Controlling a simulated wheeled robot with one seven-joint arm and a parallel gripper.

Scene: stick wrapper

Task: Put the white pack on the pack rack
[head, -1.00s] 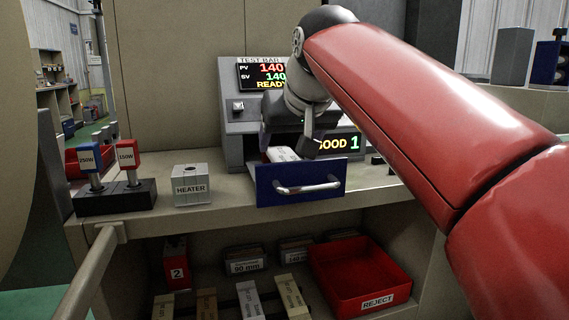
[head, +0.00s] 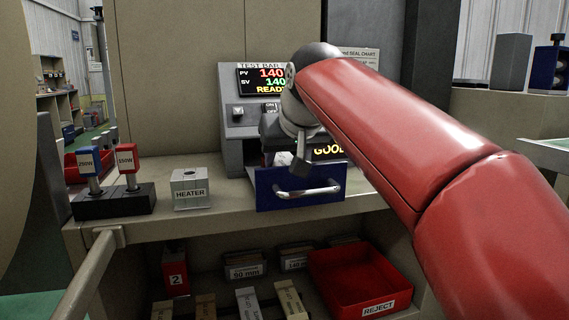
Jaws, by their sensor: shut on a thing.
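My gripper (head: 284,157) is at the blue drawer (head: 300,190) of the test-bar machine, just above and behind its front panel. It is shut on a white thing, seemingly the white pack (head: 283,158), of which only a small part shows between the fingers. The rest is hidden by my gripper and the drawer front. I cannot tell whether the pack touches the drawer floor. On the shelf below, several labelled upright strips (head: 247,302) stand in a row at the bottom edge; I cannot tell whether this is the pack rack.
A HEATER block (head: 191,189) and a black stand (head: 114,201) with blue and red handles are on the bench at left. A red REJECT tray (head: 360,280) and small labelled boxes (head: 243,265) are on the lower shelf. The bench edge overhangs that shelf.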

